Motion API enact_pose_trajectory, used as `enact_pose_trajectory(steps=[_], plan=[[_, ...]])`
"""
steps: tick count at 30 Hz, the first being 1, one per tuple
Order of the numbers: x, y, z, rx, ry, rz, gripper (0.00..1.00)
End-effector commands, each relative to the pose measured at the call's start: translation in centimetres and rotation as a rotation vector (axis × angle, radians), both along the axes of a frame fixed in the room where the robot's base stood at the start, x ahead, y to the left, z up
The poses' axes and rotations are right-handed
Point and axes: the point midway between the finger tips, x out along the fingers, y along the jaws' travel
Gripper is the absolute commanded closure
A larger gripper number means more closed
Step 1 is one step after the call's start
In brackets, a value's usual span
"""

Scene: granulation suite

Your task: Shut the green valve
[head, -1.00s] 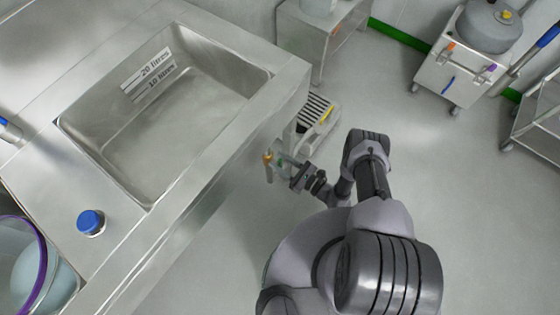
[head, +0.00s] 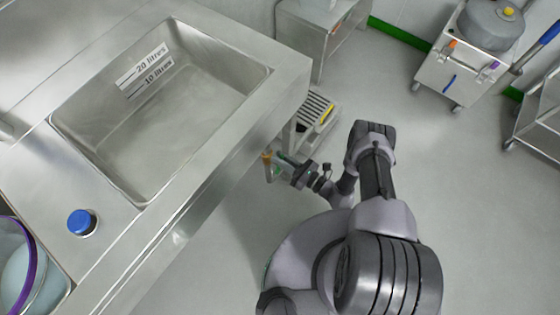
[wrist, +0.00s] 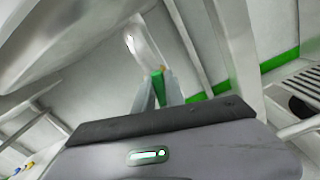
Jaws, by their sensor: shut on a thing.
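The green valve shows as a green handle (wrist: 158,88) in the wrist view, between the two fingers of my gripper (wrist: 159,96). The fingers are closed on it from both sides, hiding part of it. In the head view, my gripper (head: 283,160) is beside the sink bench's front edge, below its top. Only a small bit of green shows there, too small to tell the handle's angle. A pale pipe (wrist: 146,45) runs above the handle in the wrist view.
A steel bench with a sink (head: 62,120) fills the left. An orange-tipped part (head: 266,158) is close to my gripper. A wheeled cart (head: 448,75) is at the upper right. Open floor lies right of my arm.

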Motion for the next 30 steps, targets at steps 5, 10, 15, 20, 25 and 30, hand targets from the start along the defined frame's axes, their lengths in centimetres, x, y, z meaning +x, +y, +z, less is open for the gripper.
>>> enact_pose_trajectory(steps=[5,10,15,20,25,30], plan=[[0.4,-0.4,-0.5,0.102,0.131,-0.001,1.00],[0.8,-0.6,-0.6,0.200,0.257,-0.001,1.00],[1.1,-0.9,-0.8,0.300,0.385,-0.001,1.00],[1.3,-1.1,-1.2,0.394,0.506,-0.001,1.00],[1.5,-1.2,-1.7,0.491,0.631,-0.001,1.00],[1.7,-1.4,-2.2,0.585,0.751,-0.001,1.00]])
